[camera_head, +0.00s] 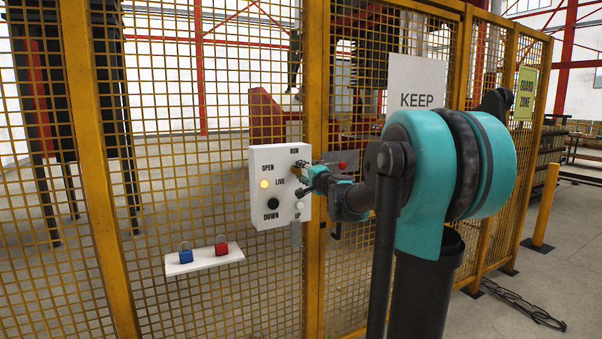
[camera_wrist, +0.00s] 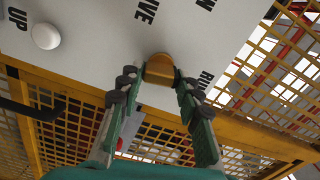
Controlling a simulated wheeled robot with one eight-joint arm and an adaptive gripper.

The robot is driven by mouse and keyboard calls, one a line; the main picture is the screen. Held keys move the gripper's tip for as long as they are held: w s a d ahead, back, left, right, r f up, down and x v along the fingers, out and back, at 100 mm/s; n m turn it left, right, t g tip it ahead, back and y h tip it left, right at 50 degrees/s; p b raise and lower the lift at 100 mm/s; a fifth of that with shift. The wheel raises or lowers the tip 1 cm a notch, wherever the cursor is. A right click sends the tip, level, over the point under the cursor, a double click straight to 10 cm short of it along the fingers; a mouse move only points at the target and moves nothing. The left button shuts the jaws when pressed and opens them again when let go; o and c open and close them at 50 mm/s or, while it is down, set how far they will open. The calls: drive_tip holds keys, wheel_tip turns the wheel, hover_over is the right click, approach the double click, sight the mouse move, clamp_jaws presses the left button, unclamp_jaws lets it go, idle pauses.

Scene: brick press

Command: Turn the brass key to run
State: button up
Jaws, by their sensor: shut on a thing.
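A white control panel (camera_head: 257,216) hangs on the yellow mesh fence, with OPEN, RUN, LIVE, DOWN and UP labels. The brass key (camera_wrist: 160,69) is a gold knob-like piece standing out from the panel face. My gripper (camera_head: 303,174) reaches the panel's upper right from the right side. In the wrist view my gripper (camera_wrist: 157,82) has one dark-tipped green finger on each side of the key and is shut on it. The fingers and wrist partly hide the key in the head view, and which label it points to cannot be told.
A lit amber lamp (camera_head: 264,184), a black button (camera_head: 273,204) and a white button (camera_head: 299,205) are on the panel. A white shelf (camera_head: 195,263) bears a blue padlock (camera_head: 186,256) and a red padlock (camera_head: 221,248). Fence posts (camera_head: 315,110) stand close by.

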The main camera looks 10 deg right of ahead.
drive_tip(key=shift+m, duration=1)
drive_tip(key=shift+f, duration=0.1)
drive_tip(key=o, duration=1.2)
drive_tip(key=shift+c, duration=0.2)
drive_tip(key=v, duration=1.2)
